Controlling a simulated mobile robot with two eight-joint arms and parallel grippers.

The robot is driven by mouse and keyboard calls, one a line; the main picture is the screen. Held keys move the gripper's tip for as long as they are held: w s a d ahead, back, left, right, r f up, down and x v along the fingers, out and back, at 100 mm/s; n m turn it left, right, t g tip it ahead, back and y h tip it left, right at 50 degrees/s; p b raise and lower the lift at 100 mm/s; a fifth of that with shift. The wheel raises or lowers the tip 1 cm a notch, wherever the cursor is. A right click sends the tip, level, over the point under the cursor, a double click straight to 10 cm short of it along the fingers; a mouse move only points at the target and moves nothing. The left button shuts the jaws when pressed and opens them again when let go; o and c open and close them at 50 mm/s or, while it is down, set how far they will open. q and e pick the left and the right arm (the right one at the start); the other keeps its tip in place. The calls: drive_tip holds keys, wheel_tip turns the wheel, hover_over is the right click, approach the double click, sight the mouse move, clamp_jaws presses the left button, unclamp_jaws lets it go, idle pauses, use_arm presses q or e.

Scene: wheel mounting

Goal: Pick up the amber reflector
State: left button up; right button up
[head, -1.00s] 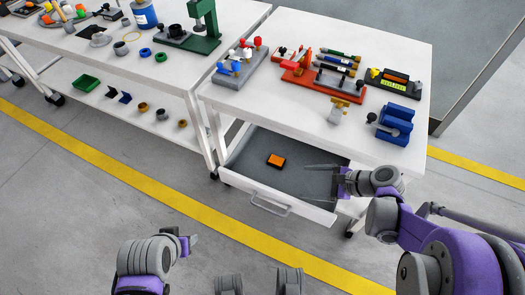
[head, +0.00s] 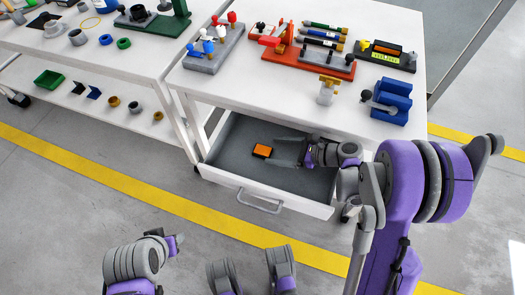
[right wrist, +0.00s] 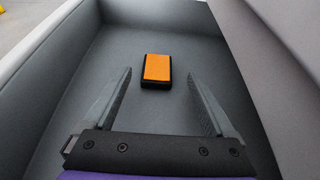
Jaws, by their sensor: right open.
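The amber reflector (head: 262,151) is a small orange block with a black base. It lies on the grey floor of the open drawer (head: 230,150). In the right wrist view the reflector (right wrist: 157,68) lies ahead, between the lines of the two fingers and just beyond their tips. My right gripper (head: 279,151) is open and empty, reaching into the drawer from the right; its fingers (right wrist: 158,80) point at the reflector without touching it. My left gripper (head: 172,242) shows only in part at the lower left, and its jaws cannot be made out.
The drawer's front panel with its handle (head: 258,202) and its side walls surround the reflector. The white tabletop (head: 260,100) above carries a red fixture (head: 318,60), a blue block (head: 391,100) and other parts. A second bench (head: 60,60) stands at the left.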

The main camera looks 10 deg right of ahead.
sight(263, 150)
drive_tip(key=x, duration=0.3)
drive_tip(key=shift+a+f+b, duration=0.15)
drive_tip(key=shift+a+b, duration=0.15)
drive_tip(key=shift+a, duration=0.1)
clamp_jaws()
